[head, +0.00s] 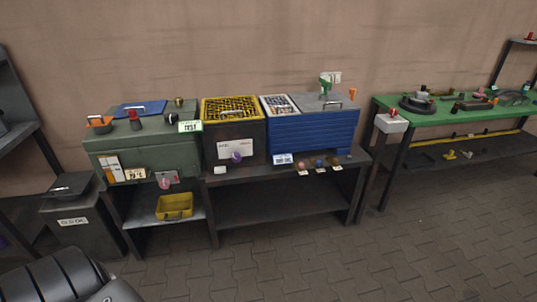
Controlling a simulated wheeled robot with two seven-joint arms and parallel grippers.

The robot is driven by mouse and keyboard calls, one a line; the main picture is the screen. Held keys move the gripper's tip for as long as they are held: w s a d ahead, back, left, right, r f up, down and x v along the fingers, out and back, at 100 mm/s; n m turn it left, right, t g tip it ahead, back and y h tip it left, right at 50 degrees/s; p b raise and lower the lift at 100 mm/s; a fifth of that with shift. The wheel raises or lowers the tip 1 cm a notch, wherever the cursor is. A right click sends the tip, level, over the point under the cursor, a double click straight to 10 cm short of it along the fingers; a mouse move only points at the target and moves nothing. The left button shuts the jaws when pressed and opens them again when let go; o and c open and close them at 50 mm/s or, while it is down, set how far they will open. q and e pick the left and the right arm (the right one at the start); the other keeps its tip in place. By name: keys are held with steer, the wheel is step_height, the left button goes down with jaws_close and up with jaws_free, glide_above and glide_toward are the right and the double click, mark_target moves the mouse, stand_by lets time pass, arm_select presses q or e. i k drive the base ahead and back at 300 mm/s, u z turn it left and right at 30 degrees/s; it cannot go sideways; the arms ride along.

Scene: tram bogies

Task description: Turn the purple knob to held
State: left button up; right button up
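The purple knob (237,157) sits on the front of a dark box (250,132) with a yellow grid top, in the middle of the bench. A white label plate (233,146) with small print is behind and around the knob. The print is too small to read, and I cannot tell which setting the knob points to. Neither of my grippers shows in the head view, and nothing touches the knob.
A green cabinet (142,157) stands left of the dark box, with a pink knob (165,183). A blue drawer unit (320,134) stands to the right. Small coloured knobs (318,163) line the bench's front edge. Paved floor (290,262) in front is clear.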

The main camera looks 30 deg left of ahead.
mark_target(236, 157)
steer(key=z, duration=0.4)
steer(key=i, duration=0.85)
steer(key=u, duration=0.6)
steer(key=i, duration=0.75)
steer(key=u, duration=0.7)
